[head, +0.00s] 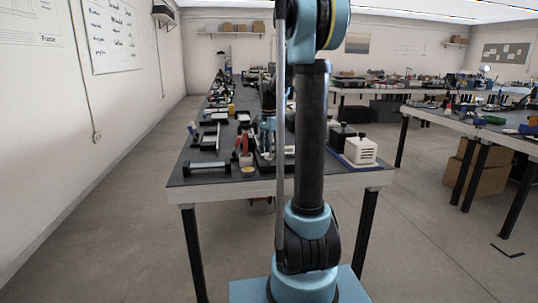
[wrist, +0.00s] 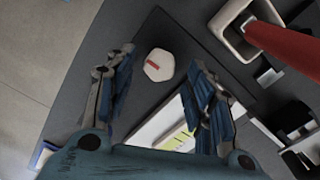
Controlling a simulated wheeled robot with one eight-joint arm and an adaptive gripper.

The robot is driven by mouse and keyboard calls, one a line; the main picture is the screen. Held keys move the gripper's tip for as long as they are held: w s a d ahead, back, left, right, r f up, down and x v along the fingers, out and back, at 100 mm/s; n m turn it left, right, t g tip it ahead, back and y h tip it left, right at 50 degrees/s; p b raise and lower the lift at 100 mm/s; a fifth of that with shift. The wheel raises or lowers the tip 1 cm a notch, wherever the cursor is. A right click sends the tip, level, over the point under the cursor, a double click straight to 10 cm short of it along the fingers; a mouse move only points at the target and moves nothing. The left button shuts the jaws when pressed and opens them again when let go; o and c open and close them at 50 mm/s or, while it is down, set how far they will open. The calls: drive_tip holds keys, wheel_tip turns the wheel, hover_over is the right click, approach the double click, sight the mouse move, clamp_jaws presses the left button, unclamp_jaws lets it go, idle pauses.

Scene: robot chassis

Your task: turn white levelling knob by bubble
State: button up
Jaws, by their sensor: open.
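A white, roughly round knob (wrist: 158,66) with a red mark on top shows in the wrist view, on a dark plate (wrist: 163,27). My gripper (wrist: 160,58) is open, with one blue finger left of the knob and one right of it. The knob appears in the gap between the fingertips; I cannot tell how far above it they are. A pale block (wrist: 153,125) with a yellow-green strip (wrist: 178,140) lies below the knob in the picture, partly covered by my gripper. No bubble can be made out. In the head view the knob cannot be made out behind my arm.
A beige cup (wrist: 232,40) holding a red-handled thing (wrist: 285,48) stands close to the right finger. In the head view, a white box (head: 360,151) stands at the right of the table (head: 215,178), and a black-and-white bracket (head: 207,168) lies at the left front.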

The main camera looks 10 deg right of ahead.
drive_tip(key=shift+f, duration=0.65)
drive_tip(key=c, duration=1.1)
drive_tip(key=shift+o, duration=0.2)
drive_tip(key=shift+n, duration=0.3)
